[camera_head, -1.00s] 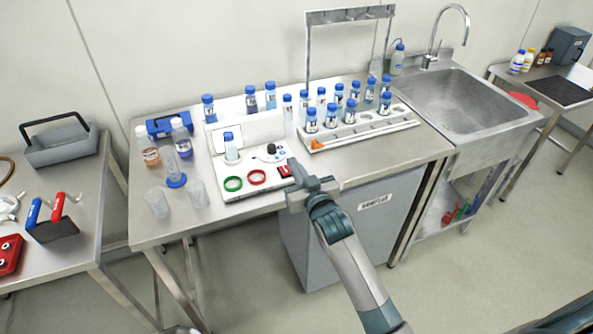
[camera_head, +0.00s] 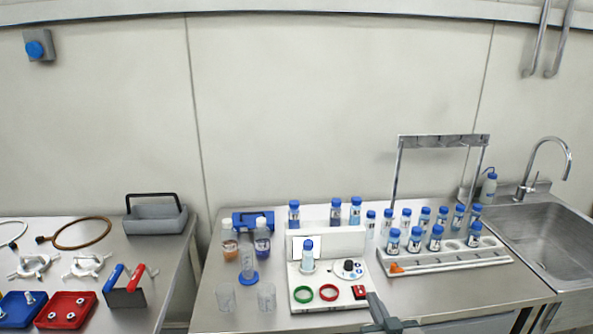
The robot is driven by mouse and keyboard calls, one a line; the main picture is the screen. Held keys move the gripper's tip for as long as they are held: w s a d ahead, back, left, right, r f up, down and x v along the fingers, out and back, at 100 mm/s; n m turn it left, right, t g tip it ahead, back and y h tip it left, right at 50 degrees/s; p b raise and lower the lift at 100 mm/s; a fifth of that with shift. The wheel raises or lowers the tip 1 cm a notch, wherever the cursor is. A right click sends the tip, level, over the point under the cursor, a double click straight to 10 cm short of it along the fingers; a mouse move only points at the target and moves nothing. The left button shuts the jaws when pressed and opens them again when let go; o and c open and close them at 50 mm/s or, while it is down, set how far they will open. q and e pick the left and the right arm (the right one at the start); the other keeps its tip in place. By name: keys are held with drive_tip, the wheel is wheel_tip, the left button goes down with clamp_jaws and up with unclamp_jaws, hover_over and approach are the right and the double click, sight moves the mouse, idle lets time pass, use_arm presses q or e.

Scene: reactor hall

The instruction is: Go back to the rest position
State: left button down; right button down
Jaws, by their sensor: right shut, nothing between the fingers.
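My right gripper (camera_head: 385,318) shows at the bottom edge of the head view, in front of the white instrument and the bench's front edge. It is shut and empty, and most of its arm is below the picture. My left gripper is not in view. The white instrument (camera_head: 333,248) stands on the steel bench with a blue-capped vial (camera_head: 308,257) upright on it. A green ring (camera_head: 303,294) and a red ring (camera_head: 328,292) mark its front.
A white rack (camera_head: 445,259) with several blue-capped vials stands right of the instrument, near the sink (camera_head: 548,240). Beakers and bottles stand to its left. A separate left table holds a grey tote (camera_head: 155,219), red and blue trays and clamps. A gap separates the tables.

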drive_tip(key=s+f+n+g, duration=0.1)
drive_tip(key=s+f+g, duration=0.35)
drive_tip(key=s, duration=0.95)
drive_tip(key=s+f+g, duration=0.4)
drive_tip(key=s+f, duration=0.2)
drive_tip(key=s, duration=0.7)
drive_tip(key=s+f+n+g, duration=0.1)
drive_tip(key=s+f+g, duration=0.4)
drive_tip(key=s, duration=0.9)
wheel_tip(320, 180, down, 34)
drive_tip(key=s+b, duration=0.2)
drive_tip(key=b, duration=0.2)
drive_tip(key=s+d+f+g+b, duration=0.1)
drive_tip(key=s+d+f+b, duration=0.1)
drive_tip(key=s+f, duration=1.5)
wheel_tip(320, 180, down, 2)
drive_tip(key=shift+d+f+g+h, duration=0.15)
drive_tip(key=shift+d+g+h, duration=0.15)
drive_tip(key=shift+d+g, duration=0.1)
